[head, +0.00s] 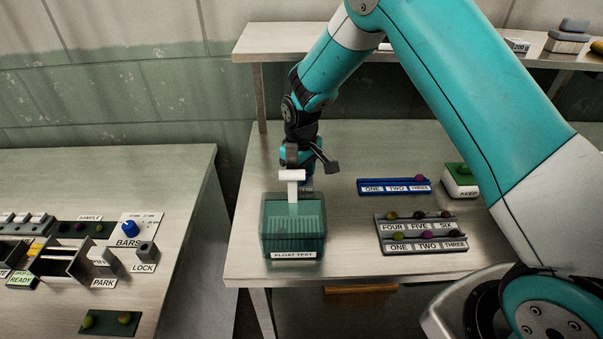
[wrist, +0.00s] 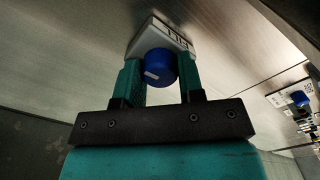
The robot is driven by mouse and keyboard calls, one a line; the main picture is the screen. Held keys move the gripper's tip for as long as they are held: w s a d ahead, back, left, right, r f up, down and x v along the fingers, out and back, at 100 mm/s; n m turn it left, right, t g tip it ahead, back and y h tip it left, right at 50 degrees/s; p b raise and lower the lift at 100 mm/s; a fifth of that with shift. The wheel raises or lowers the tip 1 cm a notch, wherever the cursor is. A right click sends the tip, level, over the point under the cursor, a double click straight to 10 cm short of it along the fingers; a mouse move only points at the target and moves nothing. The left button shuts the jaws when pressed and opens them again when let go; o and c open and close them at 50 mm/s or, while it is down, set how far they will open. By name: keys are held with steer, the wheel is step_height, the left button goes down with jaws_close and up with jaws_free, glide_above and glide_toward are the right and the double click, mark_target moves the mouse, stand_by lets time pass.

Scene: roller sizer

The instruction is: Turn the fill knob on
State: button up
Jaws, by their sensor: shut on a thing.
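The fill knob (wrist: 160,68) is a round blue knob with a pale mark on its side. It stands at a white plate lettered FILL (wrist: 178,36) in the wrist view. The two teal fingers of my gripper (wrist: 159,76) are on either side of the knob, shut on it. In the head view my gripper (head: 303,168) is low over the right table, just behind the clear green FLOAT TEST tank (head: 267,240).
Right of the tank lie a blue labelled rack (head: 366,187), a grey two-row rack (head: 387,247) and a KEEP box (head: 461,190). A raised shelf (head: 270,43) runs behind. Another blue knob (head: 129,229), marked BARS, is on the left table (head: 175,185), across a gap.

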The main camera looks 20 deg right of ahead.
steer(key=shift+w+m, duration=0.1)
steer(key=shift+m, duration=0.3)
steer(key=o, duration=0.9)
steer(key=shift+r, duration=0.15)
step_height(320, 180, up, 17)
steer(key=shift+r+b, duration=0.1)
steer(key=shift+b, duration=1.15)
